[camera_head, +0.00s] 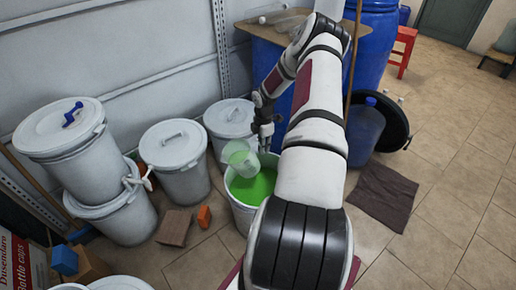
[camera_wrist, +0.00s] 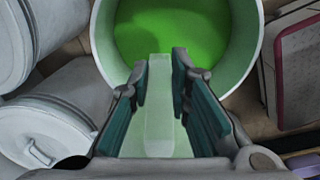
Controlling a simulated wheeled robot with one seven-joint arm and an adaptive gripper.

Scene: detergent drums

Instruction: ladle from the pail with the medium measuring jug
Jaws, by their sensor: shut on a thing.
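The pail (camera_head: 238,212) stands open on the floor and holds bright green liquid (camera_head: 258,186). It also shows in the wrist view (camera_wrist: 101,38), with the green liquid (camera_wrist: 185,35) inside. My gripper (camera_head: 264,140) is above the back of the pail. It is shut on the measuring jug (camera_head: 241,157), a translucent cup that looks tilted over the pail's back rim. Green shows in or through the jug; I cannot tell which. In the wrist view, a pale strip of the jug (camera_wrist: 159,110), apparently its handle, lies between the teal finger pads of my gripper (camera_wrist: 160,75); the cup is not clear there.
Lidded white drums (camera_head: 174,146) stand left of and behind the pail, some stacked. A brown block (camera_head: 174,228) and an orange block (camera_head: 204,216) lie left of it. Blue barrels (camera_head: 374,40) stand behind my arm. A dark mat (camera_head: 384,196) lies right, with open floor beyond.

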